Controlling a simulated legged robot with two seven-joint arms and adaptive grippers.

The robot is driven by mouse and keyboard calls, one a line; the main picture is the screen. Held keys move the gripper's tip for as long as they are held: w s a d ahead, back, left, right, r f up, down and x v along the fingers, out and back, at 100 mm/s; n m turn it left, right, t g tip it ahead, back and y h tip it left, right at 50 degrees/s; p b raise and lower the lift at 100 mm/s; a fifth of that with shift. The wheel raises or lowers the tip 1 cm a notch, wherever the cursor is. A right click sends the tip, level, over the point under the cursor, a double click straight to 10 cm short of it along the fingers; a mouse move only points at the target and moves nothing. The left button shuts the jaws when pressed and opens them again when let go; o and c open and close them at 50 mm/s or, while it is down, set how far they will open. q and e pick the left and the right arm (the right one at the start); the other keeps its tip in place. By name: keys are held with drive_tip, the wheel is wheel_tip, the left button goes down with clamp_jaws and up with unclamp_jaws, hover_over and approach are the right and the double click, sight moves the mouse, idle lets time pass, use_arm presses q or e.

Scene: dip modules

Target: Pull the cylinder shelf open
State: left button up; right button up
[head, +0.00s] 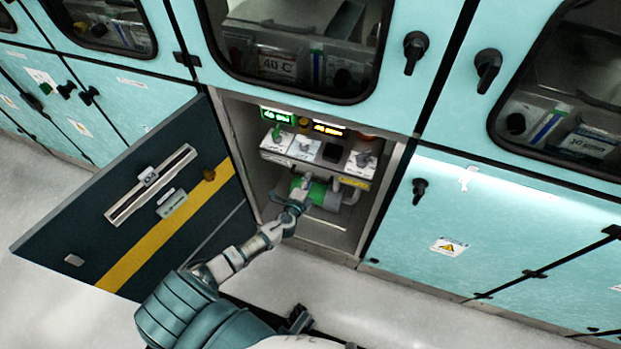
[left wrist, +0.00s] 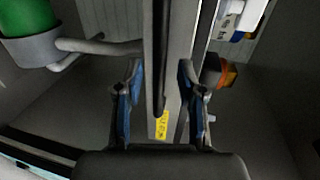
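A green cylinder (head: 318,192) lies inside the open lower cabinet, below a pale grey panel (head: 304,155) with switches and labels. In the left wrist view the cylinder (left wrist: 27,18) sits in a grey holder (left wrist: 32,48) with a bent grey bar (left wrist: 98,46). My left gripper (head: 300,191) reaches into the cabinet, in front of the cylinder. In the left wrist view its blue-padded fingers (left wrist: 160,68) are apart, on either side of a grey beam (left wrist: 174,90) with a yellow label. Whether they touch the beam cannot be told. My right gripper is not in view.
The dark cabinet door (head: 135,215) with a yellow stripe stands open to the left of my arm. Closed turquoise doors (head: 480,225) with black handles flank the opening at right. Lit displays (head: 277,115) show above the panel. Pale floor lies in front.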

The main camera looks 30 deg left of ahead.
use_arm(q)
drive_tip(key=shift+w+a+f, duration=0.25)
drive_tip(key=shift+w+a, duration=0.05)
drive_tip(key=shift+w, duration=0.25)
drive_tip(key=shift+w+a+f, duration=0.15)
drive_tip(key=shift+w+a, duration=0.2)
drive_tip(key=shift+a, duration=0.05)
drive_tip(key=shift+d, duration=0.2)
drive_tip(key=shift+c, duration=0.7)
drive_tip(key=shift+d, duration=0.25)
clamp_jaws()
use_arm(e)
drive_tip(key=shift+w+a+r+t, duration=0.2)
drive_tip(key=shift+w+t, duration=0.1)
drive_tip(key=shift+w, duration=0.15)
use_arm(q)
drive_tip(key=shift+a, duration=0.1)
drive_tip(key=shift+s, duration=0.15)
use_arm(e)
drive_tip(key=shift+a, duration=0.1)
